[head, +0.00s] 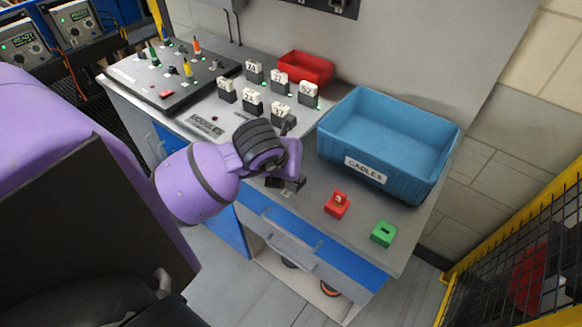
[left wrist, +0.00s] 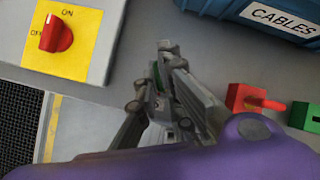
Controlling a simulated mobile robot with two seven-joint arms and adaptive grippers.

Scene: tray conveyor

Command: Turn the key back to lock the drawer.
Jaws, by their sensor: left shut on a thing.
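My left gripper (head: 286,184) is low over the front of the grey worktop, just above the blue drawer front (head: 288,225). The drawer looks closed. In the left wrist view the gripper's fingers (left wrist: 168,62) are closed together. The key between them is almost wholly hidden, and I cannot make out its angle or the lock. A small green patch shows between the fingers in that view; I cannot tell what it is. My right gripper is in neither view.
A blue bin labelled CABLES (head: 386,180) stands behind right. A red block (head: 337,206) and a green block (head: 383,234) sit near the front right. Numbered modules (head: 253,104), a red tray (head: 305,68) and a dark panel (head: 170,72) are further back. A red ON/OFF knob (left wrist: 55,34) is near.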

